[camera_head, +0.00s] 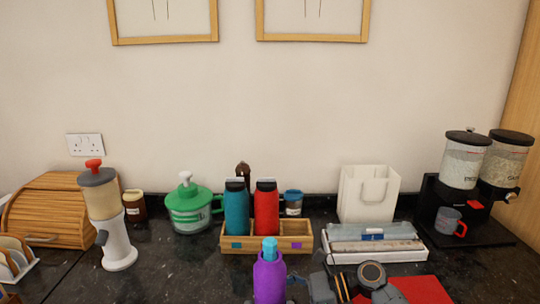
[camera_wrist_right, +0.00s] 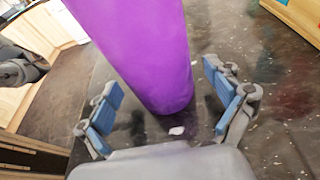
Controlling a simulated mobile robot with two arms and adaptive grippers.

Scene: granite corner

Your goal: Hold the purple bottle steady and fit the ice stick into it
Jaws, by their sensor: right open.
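The purple bottle (camera_head: 269,280) stands upright at the bottom centre of the head view; its base is cut off there. A light-blue piece (camera_head: 270,248) shows at its top; I cannot tell whether it is the ice stick or a cap. In the right wrist view, the purple bottle (camera_wrist_right: 145,50) stands on the dark counter between the two fingers of my right gripper (camera_wrist_right: 160,80). The fingers are open with gaps on both sides. No separate ice stick can be made out. My left gripper is not in view.
A wooden holder (camera_head: 235,245) with a teal bottle (camera_head: 237,208) and a red bottle (camera_head: 266,208) stands behind. A white tray (camera_head: 400,256) and a red mat (camera_head: 422,290) lie right. A blender-like dispenser (camera_head: 116,240) stands left. Dark counter between is clear.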

